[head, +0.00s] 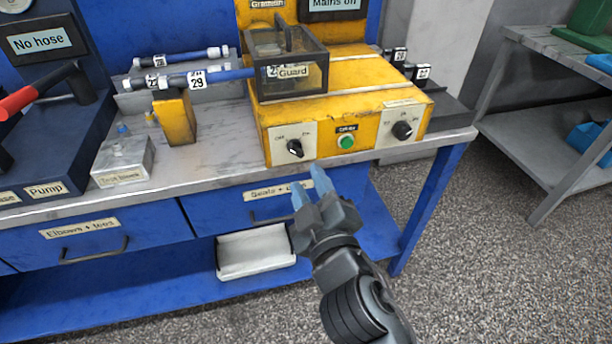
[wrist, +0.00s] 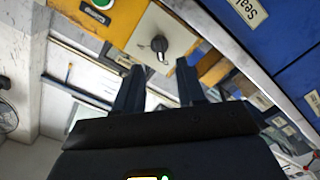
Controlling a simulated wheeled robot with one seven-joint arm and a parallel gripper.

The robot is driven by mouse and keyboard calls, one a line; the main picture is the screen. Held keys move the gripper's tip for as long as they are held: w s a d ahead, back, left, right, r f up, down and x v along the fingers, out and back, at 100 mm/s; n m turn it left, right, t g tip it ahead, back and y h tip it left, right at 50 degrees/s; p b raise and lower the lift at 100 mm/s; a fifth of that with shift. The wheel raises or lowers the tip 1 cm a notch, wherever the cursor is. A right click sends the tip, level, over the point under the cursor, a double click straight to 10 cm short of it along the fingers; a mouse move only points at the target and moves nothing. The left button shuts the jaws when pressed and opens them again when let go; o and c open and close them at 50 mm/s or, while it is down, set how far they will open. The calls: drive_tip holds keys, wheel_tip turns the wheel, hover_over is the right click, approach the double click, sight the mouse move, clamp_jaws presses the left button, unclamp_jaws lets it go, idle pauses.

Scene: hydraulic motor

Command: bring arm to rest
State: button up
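My gripper (head: 308,188) is in front of the workbench, near its front edge, in the head view. Its two blue-tipped fingers stand apart with nothing between them. In the wrist view my gripper (wrist: 158,80) also shows two dark fingers with a gap between them. Beyond them are a dark knob (wrist: 160,43) on a pale plate and a green button (wrist: 102,4). My arm comes up from the lower right in the head view.
The yellow machine (head: 350,95) with a clear guard box (head: 287,72) stands on the bench (head: 215,165). Blue drawers (head: 150,230) are below. A white tray (head: 255,252) lies on the lower shelf. A grey shelf unit (head: 550,120) is at right; the floor (head: 490,270) between is clear.

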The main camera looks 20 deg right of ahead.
drive_tip(key=s+d+f+m+g+y+p, duration=0.1)
drive_tip(key=s+d+f+m, duration=0.15)
drive_tip(key=s, duration=0.75)
drive_tip(key=s+d+f+m+g+p, duration=0.1)
drive_tip(key=s+d+f+p, duration=0.15)
drive_tip(key=s, duration=0.85)
drive_tip(key=s+d+r+m+p, duration=0.1)
drive_tip(key=s+r, duration=0.3)
drive_tip(key=s, duration=0.4)
drive_tip(key=s+d+r+m+g+h+p, duration=0.1)
drive_tip(key=s+d+r+m, duration=0.3)
drive_tip(key=s, duration=0.4)
drive_tip(key=shift+s+d+r+m, duration=0.3)
drive_tip(key=shift+s+r+m, duration=0.05)
drive_tip(key=shift+r, duration=0.45)
